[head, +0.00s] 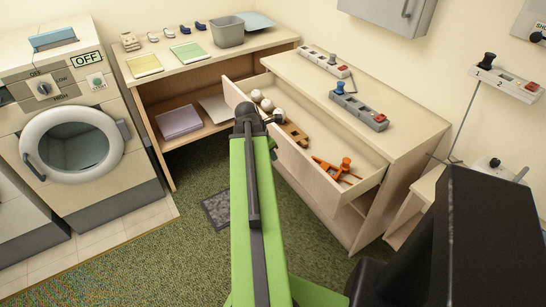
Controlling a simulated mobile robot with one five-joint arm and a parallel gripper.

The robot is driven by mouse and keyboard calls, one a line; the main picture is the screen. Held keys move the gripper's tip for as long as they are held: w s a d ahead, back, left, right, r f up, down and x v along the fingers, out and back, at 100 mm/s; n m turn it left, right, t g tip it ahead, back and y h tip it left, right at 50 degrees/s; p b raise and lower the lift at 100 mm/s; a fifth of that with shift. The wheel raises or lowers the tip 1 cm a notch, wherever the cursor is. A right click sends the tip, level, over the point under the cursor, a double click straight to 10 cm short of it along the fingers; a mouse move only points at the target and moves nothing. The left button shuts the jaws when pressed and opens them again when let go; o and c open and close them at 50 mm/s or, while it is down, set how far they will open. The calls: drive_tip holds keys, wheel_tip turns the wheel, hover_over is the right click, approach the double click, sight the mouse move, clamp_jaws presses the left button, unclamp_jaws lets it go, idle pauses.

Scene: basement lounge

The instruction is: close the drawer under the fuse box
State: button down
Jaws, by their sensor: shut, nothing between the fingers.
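The drawer (312,182) under the grey wall-mounted fuse box (392,12) is pulled out of the pale wooden cabinet. Inside are several white round knobs (267,104), a brown block (295,133) and an orange tool-like item (336,170). My arm reaches forward from the bottom. My gripper (268,119) is at its dark end, by the left part of the drawer front, and looks shut and empty. The arm's end hides part of it and of the drawer front. I cannot tell whether it touches the drawer.
Power strips (358,108) lie on the cabinet top (400,95). A shelf unit (195,72) with a grey bin (228,31) stands behind left, a washing machine (75,130) at far left. A floor grate (216,209) lies in the green carpet, which is otherwise clear left of my arm.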

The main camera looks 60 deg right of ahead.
sight(284, 157)
drive_tip(key=s+d+f+b, duration=0.2)
drive_tip(key=d+f, duration=0.1)
drive_tip(key=s+d+f+b, duration=0.1)
drive_tip(key=d, duration=0.1)
drive_tip(key=shift+f, duration=0.35)
drive_tip(key=shift+a, duration=0.1)
